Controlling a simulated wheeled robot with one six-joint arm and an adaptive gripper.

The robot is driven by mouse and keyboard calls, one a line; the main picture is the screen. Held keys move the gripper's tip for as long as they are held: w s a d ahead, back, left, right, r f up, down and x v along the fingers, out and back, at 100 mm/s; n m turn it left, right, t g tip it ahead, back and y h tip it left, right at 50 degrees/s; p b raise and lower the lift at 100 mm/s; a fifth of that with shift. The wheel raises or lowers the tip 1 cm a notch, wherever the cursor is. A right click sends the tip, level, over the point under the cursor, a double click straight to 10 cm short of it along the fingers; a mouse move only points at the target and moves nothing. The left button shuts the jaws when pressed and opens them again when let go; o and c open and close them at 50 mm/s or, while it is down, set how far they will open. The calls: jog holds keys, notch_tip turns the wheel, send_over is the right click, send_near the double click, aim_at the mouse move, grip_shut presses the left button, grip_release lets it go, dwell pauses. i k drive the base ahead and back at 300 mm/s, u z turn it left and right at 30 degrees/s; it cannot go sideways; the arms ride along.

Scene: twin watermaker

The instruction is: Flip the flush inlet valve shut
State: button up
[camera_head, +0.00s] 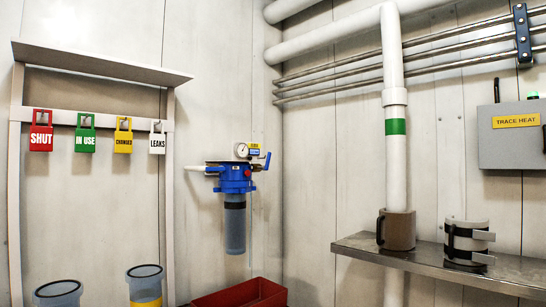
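A blue filter head (230,177) with a dark translucent bowl (235,228) is mounted on the back wall, left of the room's corner. A round white gauge (242,150) sits on top of it. A small blue lever (267,161) stands upright, slightly tilted, at the head's right side. It looks like a valve handle, but I cannot read a label naming it as the flush inlet valve. A white pipe (196,168) meets the head on the left. My gripper is not in view.
A red bin (240,294) is on the floor below the filter. A metal shelf (400,259) and a TRACE HEAT box (512,146) are at right. Space before the filter looks clear.

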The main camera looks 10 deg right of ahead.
aim_at(265, 168)
jog(key=z, duration=0.85)
jog(key=i, duration=1)
jog(key=u, duration=0.05)
